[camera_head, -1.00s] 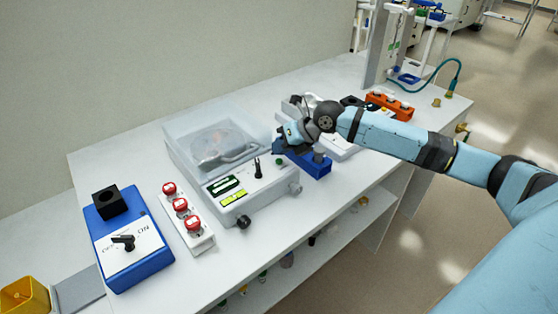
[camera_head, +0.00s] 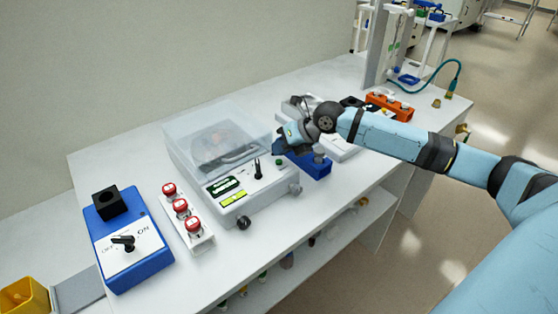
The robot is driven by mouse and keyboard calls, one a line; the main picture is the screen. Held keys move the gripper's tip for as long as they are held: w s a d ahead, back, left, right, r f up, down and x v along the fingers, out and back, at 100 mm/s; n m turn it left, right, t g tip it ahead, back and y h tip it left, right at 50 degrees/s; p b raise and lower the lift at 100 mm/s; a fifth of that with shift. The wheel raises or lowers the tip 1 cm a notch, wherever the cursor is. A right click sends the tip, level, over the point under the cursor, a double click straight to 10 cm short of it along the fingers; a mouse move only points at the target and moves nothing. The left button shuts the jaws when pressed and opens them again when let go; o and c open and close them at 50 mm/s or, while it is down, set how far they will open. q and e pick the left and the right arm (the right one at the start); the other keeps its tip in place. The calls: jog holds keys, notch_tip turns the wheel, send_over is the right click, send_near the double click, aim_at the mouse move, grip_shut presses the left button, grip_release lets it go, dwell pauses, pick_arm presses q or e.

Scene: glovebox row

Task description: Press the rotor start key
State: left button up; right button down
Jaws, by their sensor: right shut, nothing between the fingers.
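A white centrifuge-like device (camera_head: 238,207) with a clear lid (camera_head: 215,135) stands on the bench. A dark rotor (camera_head: 222,150) shows through the lid. Its front panel has a dark display, a yellow-green display (camera_head: 233,200), a black upright lever (camera_head: 257,168) and a small green key (camera_head: 279,162). I cannot read a label on the key. My right gripper (camera_head: 279,148) is shut and empty, just behind and above the green key. From this view I cannot tell whether it touches anything. My left gripper is not in view.
A white strip with red caps (camera_head: 189,217) and a blue ON/OFF switch box (camera_head: 128,250) stand left. An orange block (camera_head: 390,106) is farther back. Bare bench lies in front.

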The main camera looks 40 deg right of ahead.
aim_at(280, 160)
jog(key=shift+f, duration=0.15)
dwell(0.5)
jog(key=shift+f, duration=0.3)
jog(key=shift+f+b, duration=0.4)
jog(key=shift+b, duration=0.05)
dwell(0.5)
jog(key=shift+r, duration=0.1)
jog(key=shift+r+p, duration=0.6)
jog(key=shift+r, duration=0.15)
notch_tip(280, 160, up, 5)
jog(key=p, duration=0.3)
jog(key=shift+p, duration=0.3)
dwell(0.7)
